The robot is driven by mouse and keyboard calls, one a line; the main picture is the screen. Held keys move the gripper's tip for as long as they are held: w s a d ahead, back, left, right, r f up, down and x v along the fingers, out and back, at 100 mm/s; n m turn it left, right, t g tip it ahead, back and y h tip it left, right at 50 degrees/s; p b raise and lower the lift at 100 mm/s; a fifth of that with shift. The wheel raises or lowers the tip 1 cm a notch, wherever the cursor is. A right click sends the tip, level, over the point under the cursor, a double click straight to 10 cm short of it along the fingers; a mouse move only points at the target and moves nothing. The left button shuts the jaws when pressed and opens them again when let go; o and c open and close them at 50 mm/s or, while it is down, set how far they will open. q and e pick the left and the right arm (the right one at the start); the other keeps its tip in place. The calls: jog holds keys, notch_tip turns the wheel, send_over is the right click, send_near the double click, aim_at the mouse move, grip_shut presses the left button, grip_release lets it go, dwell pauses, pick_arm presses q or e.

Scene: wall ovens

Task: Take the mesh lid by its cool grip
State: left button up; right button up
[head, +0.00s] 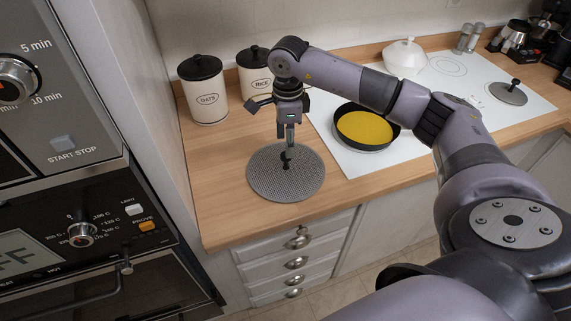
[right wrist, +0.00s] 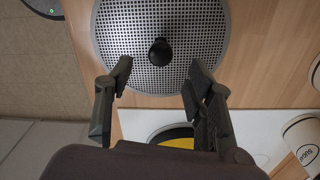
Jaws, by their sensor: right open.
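The round grey mesh lid (head: 262,182) lies flat on the wooden counter, left of the pan. Its black knob grip (head: 285,164) stands up at its middle. In the right wrist view the lid (right wrist: 205,30) fills the top and its knob (right wrist: 160,52) shows as a dark round top. My right gripper (head: 287,142) points down over the lid. In the right wrist view my right gripper (right wrist: 158,70) is open and empty, a finger on each side of the knob's line, with no contact visible. My left gripper is not in view.
A pan with yellow food (head: 364,128) sits on the white hob right of the lid. The wall oven (head: 75,200) is at the left. Another knobbed lid (head: 508,95) lies at the far right. Counter around the mesh lid is clear.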

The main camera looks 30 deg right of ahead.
aim_at(286, 163)
jog(key=shift+s+f, duration=0.15)
jog(key=shift+f, duration=0.3)
jog(key=f+p, duration=0.1)
jog(key=f, duration=0.1)
jog(key=f+p, duration=0.2)
jog(key=shift+w+a+f, duration=0.2)
jog(key=shift+f, duration=0.4)
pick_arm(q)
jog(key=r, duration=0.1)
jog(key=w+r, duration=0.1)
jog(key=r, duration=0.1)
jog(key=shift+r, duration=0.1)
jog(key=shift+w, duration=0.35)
pick_arm(e)
grip_shut()
